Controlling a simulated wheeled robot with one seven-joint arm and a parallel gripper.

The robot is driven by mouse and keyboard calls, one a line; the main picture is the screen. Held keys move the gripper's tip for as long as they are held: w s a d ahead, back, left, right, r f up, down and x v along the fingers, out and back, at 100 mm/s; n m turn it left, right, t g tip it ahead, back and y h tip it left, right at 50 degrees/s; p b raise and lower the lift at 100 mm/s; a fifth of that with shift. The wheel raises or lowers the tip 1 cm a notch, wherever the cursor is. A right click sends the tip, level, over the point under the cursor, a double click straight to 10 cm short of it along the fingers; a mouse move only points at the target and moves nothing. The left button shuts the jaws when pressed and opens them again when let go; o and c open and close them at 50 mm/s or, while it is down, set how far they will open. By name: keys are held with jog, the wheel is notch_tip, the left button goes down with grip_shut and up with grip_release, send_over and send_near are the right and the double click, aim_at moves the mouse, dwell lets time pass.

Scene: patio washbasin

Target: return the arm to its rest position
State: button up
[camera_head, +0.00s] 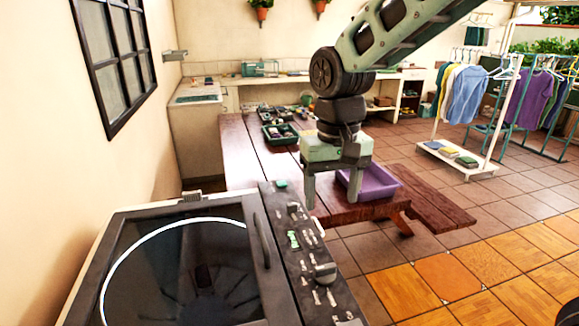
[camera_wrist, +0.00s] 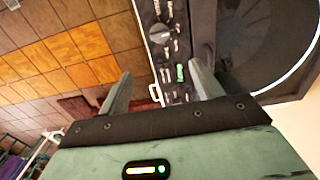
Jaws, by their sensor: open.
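My gripper (camera_head: 335,190) hangs from my arm in the middle of the head view, fingers pointing down. Its two fingers are apart and nothing shows between them. It is beside the control panel of a top-loading washing machine (camera_head: 90,250), in front of the wooden table. In the wrist view my gripper (camera_wrist: 160,90) has one finger over the floor side and the other over the panel. The machine's control panel (camera_wrist: 172,50) with its grey knob shows between and beyond the fingers. I cannot tell how far the fingertips are above the panel.
A wooden table (camera_head: 245,165) holds a purple basin (camera_head: 372,185) and a dark green crate (camera_head: 280,134). A clothes rack (camera_head: 480,110) stands at the right, with a counter (camera_head: 195,92) along the back. The tiled floor (camera_head: 470,240) at right is clear. A barred window (camera_head: 115,60) is on the left wall.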

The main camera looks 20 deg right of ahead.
jog(key=s+a+f+n+b, duration=0.1)
jog(key=s+a+f+n, duration=0.2)
jog(key=s, duration=0.7)
jog(key=s+a+f+n+b, duration=0.2)
jog(key=s+a+f+n, duration=0.1)
jog(key=s, duration=0.7)
notch_tip(320, 180, down, 2)
jog(key=shift+s+f+n+y, duration=0.15)
jog(key=shift+n+y, duration=0.15)
jog(key=shift+n, duration=0.6)
jog(key=shift+c, duration=0.3)
